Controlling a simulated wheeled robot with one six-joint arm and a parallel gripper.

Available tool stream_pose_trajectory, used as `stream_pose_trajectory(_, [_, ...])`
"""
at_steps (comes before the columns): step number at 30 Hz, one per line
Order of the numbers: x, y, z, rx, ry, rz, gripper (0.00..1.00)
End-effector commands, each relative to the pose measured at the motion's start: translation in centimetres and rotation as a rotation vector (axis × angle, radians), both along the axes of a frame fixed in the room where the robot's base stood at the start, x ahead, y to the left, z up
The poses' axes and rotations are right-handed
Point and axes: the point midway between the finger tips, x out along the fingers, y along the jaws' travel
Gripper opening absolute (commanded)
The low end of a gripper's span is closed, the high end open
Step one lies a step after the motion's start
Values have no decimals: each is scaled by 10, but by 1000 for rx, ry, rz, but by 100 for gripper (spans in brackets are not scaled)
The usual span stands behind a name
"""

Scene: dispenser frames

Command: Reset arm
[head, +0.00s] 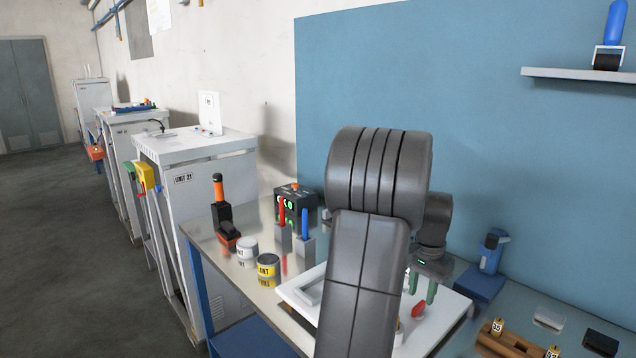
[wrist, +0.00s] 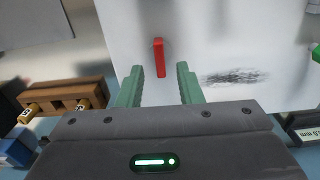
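My gripper (head: 423,288) hangs over the white board on the metal bench, its two green fingers pointing down. In the wrist view my gripper (wrist: 160,70) is open, with a clear gap between the fingers. A small red piece (wrist: 159,57) shows in line with that gap; it also shows in the head view (head: 418,310), just below the fingers. I see no object held. My arm hides part of the board and bench in the head view.
The white board (head: 453,326) has a dark smudge (wrist: 235,77). Left on the bench stand a white tin (head: 247,248), a yellow tin (head: 268,268) and a black box (head: 296,199). A blue device (head: 491,252) and a brown wooden rack (head: 510,345) are to the right. A blue panel (head: 530,150) stands behind.

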Motion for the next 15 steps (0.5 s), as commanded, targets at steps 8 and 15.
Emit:
stream_pose_trajectory(8, [0, 0, -33, 0, 1, 0, 33])
stream_pose_trajectory(15, [0, 0, -38, 0, 0, 5, 33])
